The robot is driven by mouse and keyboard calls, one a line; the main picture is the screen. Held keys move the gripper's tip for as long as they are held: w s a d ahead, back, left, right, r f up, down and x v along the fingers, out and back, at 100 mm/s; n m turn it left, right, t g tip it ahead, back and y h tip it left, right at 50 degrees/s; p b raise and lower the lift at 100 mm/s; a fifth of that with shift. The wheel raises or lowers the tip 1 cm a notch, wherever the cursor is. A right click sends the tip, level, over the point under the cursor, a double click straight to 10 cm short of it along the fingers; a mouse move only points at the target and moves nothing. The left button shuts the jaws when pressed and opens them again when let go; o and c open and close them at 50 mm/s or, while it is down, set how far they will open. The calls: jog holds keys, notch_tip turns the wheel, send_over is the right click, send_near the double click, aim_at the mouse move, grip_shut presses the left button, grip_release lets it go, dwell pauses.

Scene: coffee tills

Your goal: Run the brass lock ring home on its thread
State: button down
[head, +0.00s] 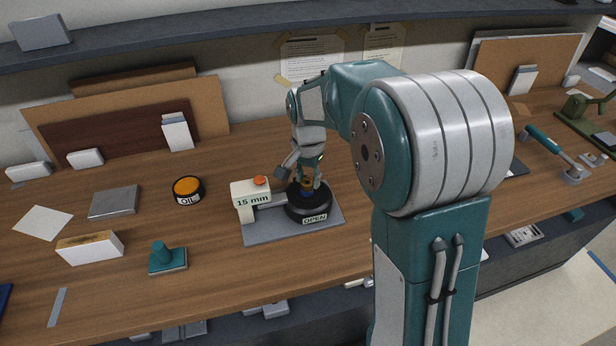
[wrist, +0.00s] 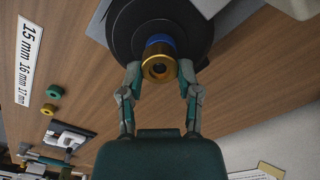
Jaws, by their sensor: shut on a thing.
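The brass lock ring (wrist: 158,66) sits over a blue-banded post (wrist: 160,42) at the centre of a round black base (wrist: 123,28). My gripper (wrist: 159,84) has a fingertip on each side of the ring and is shut on it. In the head view the ring (head: 307,184) shows under my gripper (head: 305,172), above the black base marked OPEN (head: 316,218). A white block marked 15 mm (head: 245,204) with an orange button stands just left of the base on a grey plate. The thread is hidden under the ring, so I cannot tell how far down it sits.
An oil tin (head: 187,190), a teal stamp (head: 167,257) and a white box (head: 90,247) stand on the wooden counter to the left. Green and brass rings (wrist: 54,92) lie by a size label (wrist: 28,60). Boards lean at the back.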

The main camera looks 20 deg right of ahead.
jog(key=shift+m, duration=1.1)
jog(key=shift+c, duration=1.1)
grip_release()
jog(key=shift+w+a, duration=0.1)
jog(key=shift+a, duration=0.1)
notch_tip(320, 180, up, 12)
jog(key=s+n+t, duration=0.5)
jog(key=s+n, duration=0.6)
jog(key=s, duration=1.2)
jog(key=shift+s+f+t, duration=0.15)
jog(key=shift+s+t, duration=0.1)
jog(key=shift+t, duration=0.05)
